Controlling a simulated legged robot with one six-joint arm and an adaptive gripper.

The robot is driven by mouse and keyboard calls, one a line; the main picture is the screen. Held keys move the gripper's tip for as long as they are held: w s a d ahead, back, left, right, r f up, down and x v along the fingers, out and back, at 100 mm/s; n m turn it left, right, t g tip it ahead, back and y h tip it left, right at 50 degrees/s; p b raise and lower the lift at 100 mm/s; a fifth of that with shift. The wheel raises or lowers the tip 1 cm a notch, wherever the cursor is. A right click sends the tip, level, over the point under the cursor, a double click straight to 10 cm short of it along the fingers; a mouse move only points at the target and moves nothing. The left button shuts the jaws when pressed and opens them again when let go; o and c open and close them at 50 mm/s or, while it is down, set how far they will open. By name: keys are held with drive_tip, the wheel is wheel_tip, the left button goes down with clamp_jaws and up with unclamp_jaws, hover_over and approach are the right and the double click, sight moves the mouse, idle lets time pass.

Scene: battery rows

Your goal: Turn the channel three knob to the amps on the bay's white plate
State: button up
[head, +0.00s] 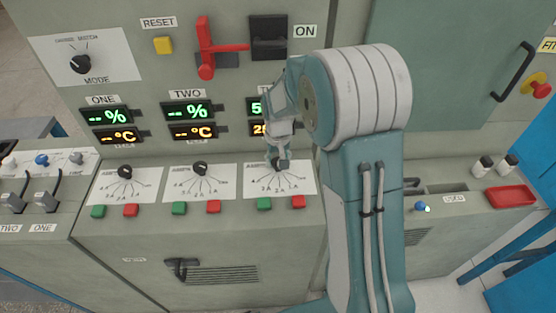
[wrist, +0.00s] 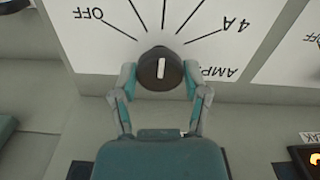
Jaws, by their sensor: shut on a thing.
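The channel three knob (head: 279,163) is a round black knob on a white dial plate (head: 306,183), right of two similar dials. In the wrist view the knob (wrist: 150,75) has a white mark standing about vertical in the picture, in line with the middle dial lines. The dial, seen upside down, reads OFF at left and 4 A and AMPS at right. My gripper (wrist: 160,85) is shut on the knob, one finger on each side. In the head view my gripper (head: 279,157) reaches down to the knob.
Green (head: 264,204) and red (head: 299,202) buttons sit just below the dial. Displays (head: 257,107) above it are partly hidden by my arm. A red lever (head: 206,60) and black switch (head: 268,38) are higher up. A red tray (head: 511,197) lies at right.

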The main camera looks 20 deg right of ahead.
idle(0.3)
drive_tip(key=o, duration=1.1)
drive_tip(key=shift+w, duration=0.1)
drive_tip(key=shift+o, duration=0.2)
wheel_tip(320, 180, up, 7)
drive_tip(key=shift+a+r, duration=0.1)
drive_tip(key=shift+r, duration=0.1)
